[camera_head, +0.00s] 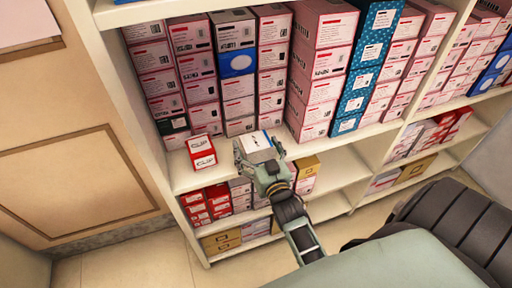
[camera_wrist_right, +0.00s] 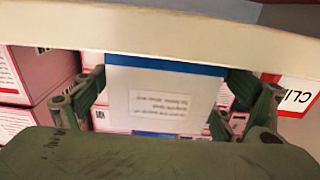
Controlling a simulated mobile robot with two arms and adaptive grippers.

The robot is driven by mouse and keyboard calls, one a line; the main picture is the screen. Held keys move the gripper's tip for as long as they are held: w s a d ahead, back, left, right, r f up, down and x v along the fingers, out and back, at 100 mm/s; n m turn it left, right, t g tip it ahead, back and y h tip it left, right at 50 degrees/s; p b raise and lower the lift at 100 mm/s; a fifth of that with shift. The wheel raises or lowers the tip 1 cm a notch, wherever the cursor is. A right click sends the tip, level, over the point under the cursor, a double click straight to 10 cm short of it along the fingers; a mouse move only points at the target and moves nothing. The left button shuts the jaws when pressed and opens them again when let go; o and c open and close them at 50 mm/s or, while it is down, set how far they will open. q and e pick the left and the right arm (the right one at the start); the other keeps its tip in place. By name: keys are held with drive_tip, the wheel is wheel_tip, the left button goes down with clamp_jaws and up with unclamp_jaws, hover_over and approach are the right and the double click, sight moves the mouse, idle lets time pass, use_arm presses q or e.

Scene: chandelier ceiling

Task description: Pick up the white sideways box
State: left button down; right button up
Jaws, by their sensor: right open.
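The white sideways box (camera_head: 257,140) has a blue edge and lies at the front of the main shelf, before the stacked pink boxes. My right gripper (camera_head: 259,154) is at the box, with its fingers open on either side. In the right wrist view the white box (camera_wrist_right: 160,97) shows its pale face with small inverted print and a blue strip, between the two spread fingers. I cannot tell whether either finger touches it. The gripper body hides its lower part. My left gripper is not in view.
A red and white CLIP box (camera_head: 201,152) stands on the same shelf, left of my gripper. Pink box stacks (camera_head: 238,85) fill the shelf behind. The pale shelf edge (camera_wrist_right: 200,32) crosses the wrist view. Smaller red boxes (camera_head: 205,205) sit on the shelf below.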

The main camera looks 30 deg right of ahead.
drive_tip(key=shift+c, duration=0.2)
drive_tip(key=c, duration=1.3)
drive_tip(key=shift+r, duration=0.1)
